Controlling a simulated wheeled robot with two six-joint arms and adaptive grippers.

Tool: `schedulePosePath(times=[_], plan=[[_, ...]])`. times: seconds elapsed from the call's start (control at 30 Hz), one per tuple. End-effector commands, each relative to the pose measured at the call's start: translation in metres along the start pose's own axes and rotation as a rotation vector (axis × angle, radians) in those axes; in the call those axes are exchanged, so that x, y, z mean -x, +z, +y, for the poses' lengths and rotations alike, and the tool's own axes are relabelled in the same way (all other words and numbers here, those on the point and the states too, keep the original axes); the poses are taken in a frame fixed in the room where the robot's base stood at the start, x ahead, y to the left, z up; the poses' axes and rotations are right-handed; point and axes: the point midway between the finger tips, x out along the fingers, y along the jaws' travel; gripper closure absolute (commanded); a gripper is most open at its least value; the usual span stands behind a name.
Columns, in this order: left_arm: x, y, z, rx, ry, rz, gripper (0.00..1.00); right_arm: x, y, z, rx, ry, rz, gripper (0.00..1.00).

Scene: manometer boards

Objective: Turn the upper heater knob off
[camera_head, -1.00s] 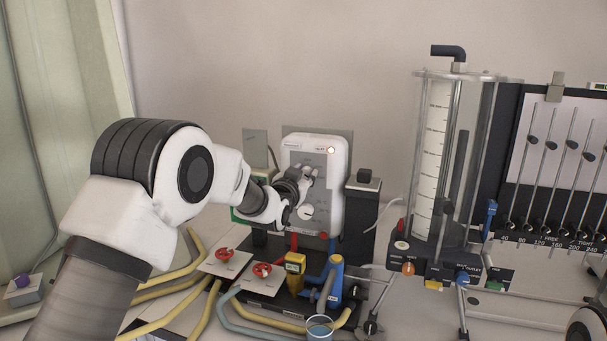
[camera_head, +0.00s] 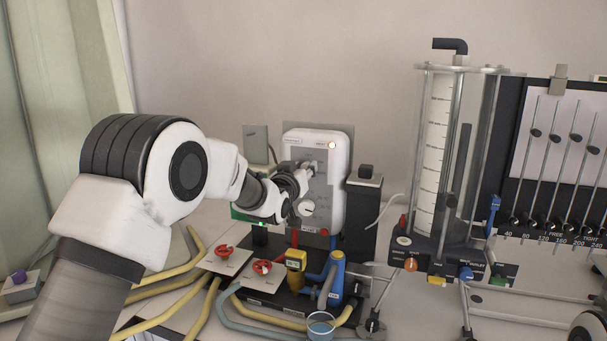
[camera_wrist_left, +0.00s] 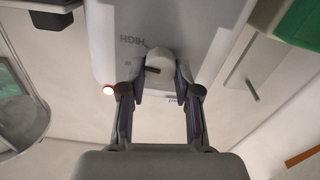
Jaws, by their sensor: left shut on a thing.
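The white heater box (camera_head: 329,195) stands at the back, with a lit lamp (camera_head: 332,145) near its top right corner. My left gripper (camera_head: 308,171) is at the upper part of its grey front panel and largely covers the upper knob. In the left wrist view the pale upper knob (camera_wrist_left: 158,66) sits between the two fingertips of the left gripper (camera_wrist_left: 160,86), which are shut on it. A dark mark shows on the knob, and HIGH is printed beside it, upside down. The lower knob (camera_head: 306,208) is uncovered below the gripper. My right gripper is out of view.
Two red valve handles (camera_head: 225,250), a yellow fitting (camera_head: 296,259) and a blue fitting (camera_head: 336,277) stand in front of the box. A dark block (camera_head: 361,215) stands right beside it. A clear cylinder (camera_head: 440,160) stands further right. Yellow hoses lie below my left arm.

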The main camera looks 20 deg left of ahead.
Motion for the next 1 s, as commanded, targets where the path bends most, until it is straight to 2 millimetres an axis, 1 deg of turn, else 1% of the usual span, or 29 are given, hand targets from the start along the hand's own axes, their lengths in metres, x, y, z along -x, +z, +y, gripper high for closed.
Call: schedulePosePath(times=[0.03, 0.4, 1.0], plan=[[0.000, 0.003, -0.001, 0.042, 0.000, -0.001, 1.00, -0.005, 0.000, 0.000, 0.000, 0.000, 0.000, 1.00], [0.000, 0.003, -0.001, 0.394, 0.000, -0.002, 1.00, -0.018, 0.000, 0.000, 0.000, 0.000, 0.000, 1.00], [0.000, 0.003, -0.001, 0.962, 0.000, -0.003, 1.00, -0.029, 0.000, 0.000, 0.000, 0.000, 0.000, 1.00]])
